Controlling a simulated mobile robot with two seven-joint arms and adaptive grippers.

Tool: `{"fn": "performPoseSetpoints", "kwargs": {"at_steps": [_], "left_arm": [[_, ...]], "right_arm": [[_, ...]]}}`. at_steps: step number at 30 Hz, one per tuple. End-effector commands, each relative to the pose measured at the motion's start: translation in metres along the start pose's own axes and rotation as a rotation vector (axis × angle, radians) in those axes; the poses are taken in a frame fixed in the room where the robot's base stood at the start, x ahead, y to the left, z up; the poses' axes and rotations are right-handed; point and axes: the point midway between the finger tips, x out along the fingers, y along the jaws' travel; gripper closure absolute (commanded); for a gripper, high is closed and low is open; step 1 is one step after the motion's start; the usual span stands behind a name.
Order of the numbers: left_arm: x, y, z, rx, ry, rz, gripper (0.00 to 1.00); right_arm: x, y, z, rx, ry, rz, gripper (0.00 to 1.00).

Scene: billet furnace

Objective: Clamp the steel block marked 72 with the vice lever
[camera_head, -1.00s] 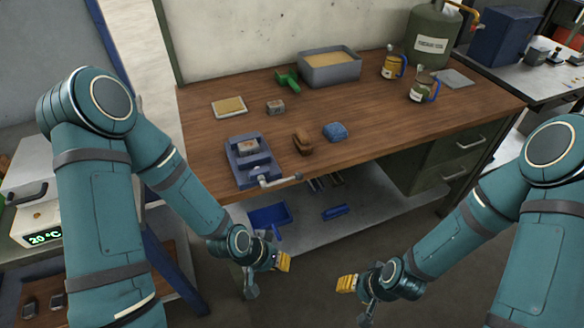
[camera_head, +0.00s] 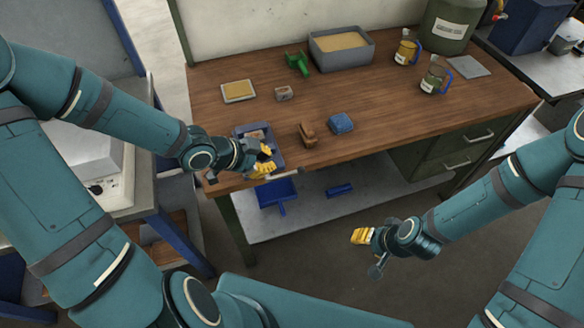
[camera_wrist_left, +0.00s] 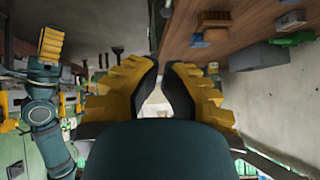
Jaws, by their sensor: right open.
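The blue-grey vice (camera_head: 278,158) sits at the front left of the workbench in the head view, partly covered by my left gripper. A steel block (camera_head: 257,134) shows between its jaws; its marking cannot be read. A second small block (camera_head: 283,93) lies behind the vice. The vice lever (camera_head: 288,173) is mostly hidden, with only a bit showing beyond my fingers. My left gripper (camera_head: 268,162) is open over the vice's front, close to the lever; contact cannot be told. The left wrist view shows a gap between its fingers (camera_wrist_left: 167,72). My right gripper (camera_head: 360,236) is open and empty, in front of the bench.
A brown brush (camera_head: 307,134) and a blue cloth (camera_head: 340,123) lie right of the vice. The bench's right half is mostly clear.

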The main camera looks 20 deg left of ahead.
Motion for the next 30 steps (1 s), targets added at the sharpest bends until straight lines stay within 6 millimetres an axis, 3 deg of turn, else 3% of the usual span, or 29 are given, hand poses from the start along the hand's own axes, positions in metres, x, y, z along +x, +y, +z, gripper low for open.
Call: {"fn": "performPoseSetpoints", "kwargs": {"at_steps": [10, 28, 30], "left_arm": [[0.016, 0.001, 0.002, -0.001, 0.001, 0.001, 1.00], [0.107, 0.002, 0.001, 0.000, 0.002, 0.003, 1.00], [0.113, 0.001, 0.012, -0.006, -0.001, 0.003, 1.00]], "right_arm": [[0.015, 0.005, 0.002, -0.001, 0.000, 0.002, 0.53], [0.082, 0.028, 0.013, -0.003, -0.008, 0.013, 0.53], [0.084, 0.029, 0.015, -0.004, -0.013, 0.013, 0.53]]}}
